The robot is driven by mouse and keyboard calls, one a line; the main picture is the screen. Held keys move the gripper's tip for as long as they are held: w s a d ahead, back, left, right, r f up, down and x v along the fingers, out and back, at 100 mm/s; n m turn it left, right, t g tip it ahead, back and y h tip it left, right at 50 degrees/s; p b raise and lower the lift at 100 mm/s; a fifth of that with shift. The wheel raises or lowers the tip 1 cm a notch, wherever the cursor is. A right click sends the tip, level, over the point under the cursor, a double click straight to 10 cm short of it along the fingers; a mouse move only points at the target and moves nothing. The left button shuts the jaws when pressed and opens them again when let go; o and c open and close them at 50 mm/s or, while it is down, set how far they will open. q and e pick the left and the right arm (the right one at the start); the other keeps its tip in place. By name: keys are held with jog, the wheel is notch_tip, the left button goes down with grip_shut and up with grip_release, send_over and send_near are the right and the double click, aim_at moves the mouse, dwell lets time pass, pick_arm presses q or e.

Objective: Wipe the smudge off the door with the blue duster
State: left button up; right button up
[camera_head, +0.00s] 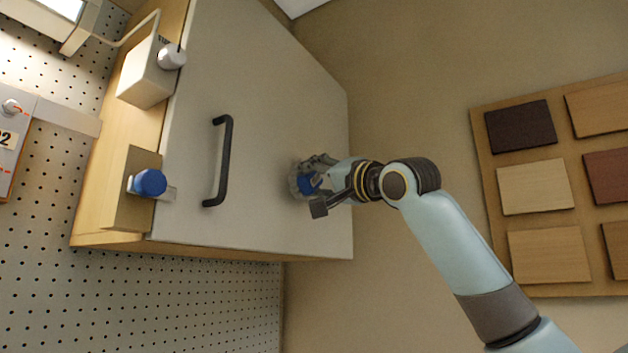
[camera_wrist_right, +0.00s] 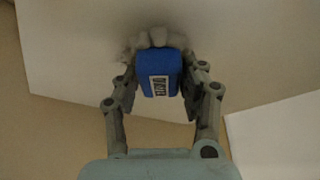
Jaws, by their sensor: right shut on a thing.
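The cabinet door (camera_head: 270,120) is pale grey with a black bar handle (camera_head: 221,160). My right gripper (camera_head: 308,184) is at the right part of the door, right of the handle. It is shut on the blue duster (camera_head: 309,183). In the right wrist view the blue duster (camera_wrist_right: 160,73) sits between the fingers of the gripper (camera_wrist_right: 160,82), with its grey fluffy head against or very close to the door (camera_wrist_right: 85,50). A dark grey smudge (camera_wrist_right: 131,48) shows around the head, partly hidden behind it. My left gripper is not in view.
A blue knob (camera_head: 149,183) and a white box with a round knob (camera_head: 148,72) are on the cabinet's wooden side, left of the door. Pegboard (camera_head: 215,305) lies below and left. A board of wood samples (camera_head: 545,222) hangs at right. The wall between is bare.

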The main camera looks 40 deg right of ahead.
jog(key=shift+w+a+p, duration=0.3)
jog(key=shift+w+p, duration=0.45)
jog(key=shift+w, duration=0.1)
